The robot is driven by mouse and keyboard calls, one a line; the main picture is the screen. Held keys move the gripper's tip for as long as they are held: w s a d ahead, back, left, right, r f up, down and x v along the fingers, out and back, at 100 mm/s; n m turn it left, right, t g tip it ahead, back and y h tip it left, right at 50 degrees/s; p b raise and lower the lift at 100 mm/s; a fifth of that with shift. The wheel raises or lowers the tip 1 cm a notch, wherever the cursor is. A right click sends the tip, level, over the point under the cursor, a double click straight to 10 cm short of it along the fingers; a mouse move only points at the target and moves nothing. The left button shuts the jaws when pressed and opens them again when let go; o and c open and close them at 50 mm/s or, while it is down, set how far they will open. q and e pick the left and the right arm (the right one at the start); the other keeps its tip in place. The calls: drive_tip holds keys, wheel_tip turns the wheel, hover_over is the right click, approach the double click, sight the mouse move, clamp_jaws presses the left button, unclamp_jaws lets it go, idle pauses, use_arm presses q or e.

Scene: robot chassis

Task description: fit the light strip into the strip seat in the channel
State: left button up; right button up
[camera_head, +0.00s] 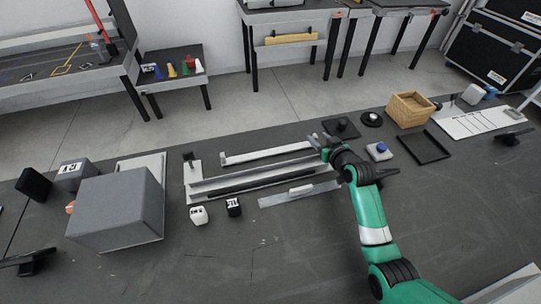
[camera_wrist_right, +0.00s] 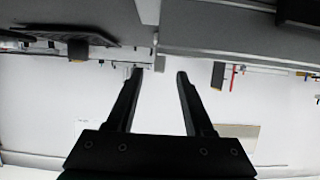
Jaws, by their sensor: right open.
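A long pale bar (camera_head: 268,153), which looks like the light strip, lies at the back of the work area with a small block at its left end. In front of it is the long grey channel (camera_head: 255,177), with a dark strip (camera_head: 268,184) along its front side. The strip seat cannot be told apart at this size. My right gripper (camera_head: 322,142) is at the right end of the pale bar; contact cannot be told. In the right wrist view its two fingers (camera_wrist_right: 158,73) are apart with nothing held between them. My left gripper is not in view.
A flat metal strip (camera_head: 275,199) with a white block lies in front of the channel. A large grey box (camera_head: 115,210) stands at left. A wooden crate (camera_head: 410,110) and black tray (camera_head: 424,147) are at right. The table (camera_head: 260,260) is clear in front.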

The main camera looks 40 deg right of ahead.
sight(315, 136)
drive_tip(key=b+x, duration=0.1)
drive_tip(key=x, duration=0.2)
drive_tip(key=shift+w+d+f, duration=0.15)
clamp_jaws()
